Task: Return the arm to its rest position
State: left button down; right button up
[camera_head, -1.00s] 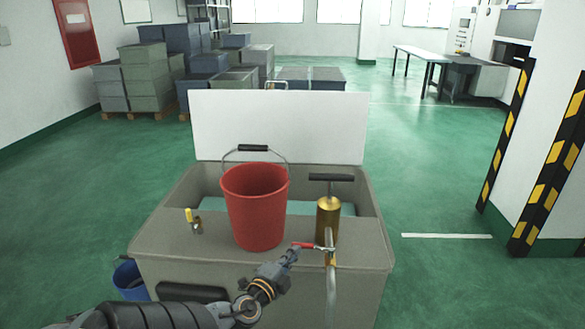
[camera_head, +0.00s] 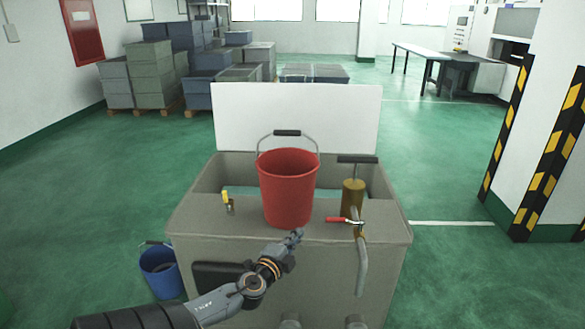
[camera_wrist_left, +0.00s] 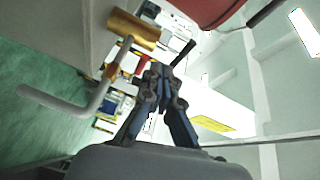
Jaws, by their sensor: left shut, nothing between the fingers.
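My left gripper (camera_head: 296,237) is shut and empty in front of the grey tank's front top edge, just below the red bucket (camera_head: 287,190). In the left wrist view the closed fingers (camera_wrist_left: 160,72) point up the picture with nothing between them. The brass pump (camera_head: 352,198) with its black T-handle stands on the tank to the right of the gripper. Its red lever (camera_head: 338,220) and grey bent spout (camera_head: 362,265) are right of the fingertips and apart from them in the head view. My right gripper does not show.
The grey tank (camera_head: 200,232) has a raised white lid (camera_head: 300,118) and a small yellow-handled valve (camera_head: 226,199). A blue bucket (camera_head: 162,272) is on the floor to its left. Stacked crates (camera_head: 150,70) stand behind left. A striped pillar (camera_head: 545,150) is at right.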

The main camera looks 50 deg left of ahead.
pick_arm(q)
jog(key=shift+s+a+f, duration=0.15)
jog(key=shift+a, duration=0.05)
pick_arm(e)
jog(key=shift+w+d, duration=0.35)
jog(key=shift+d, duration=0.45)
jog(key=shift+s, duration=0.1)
